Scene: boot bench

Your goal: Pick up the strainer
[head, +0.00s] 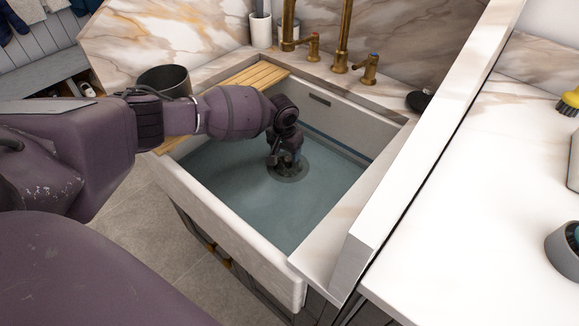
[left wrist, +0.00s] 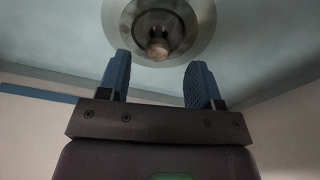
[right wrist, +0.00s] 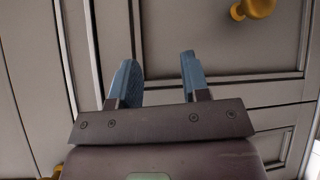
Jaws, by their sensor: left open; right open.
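The strainer (left wrist: 158,47) is a round metal piece with a copper-coloured knob, set in the drain of the sink in the left wrist view. In the head view its dark round shape (head: 291,177) shows under the water, partly hidden by my gripper. My left gripper (head: 285,164) is open and reaches down into the sink over it. In the left wrist view the two blue fingers (left wrist: 158,75) are apart, with the knob just beyond and between them. My right gripper (right wrist: 157,72) is open and empty, facing a cabinet front.
The sink (head: 230,230) holds bluish water, and its walls surround my left gripper. A wooden slatted board (head: 258,76) lies across its back left corner. Brass taps (head: 343,40) stand behind. A dark pot (head: 163,79) is to the left. Cabinet panels with a yellow knob (right wrist: 257,8) face my right gripper.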

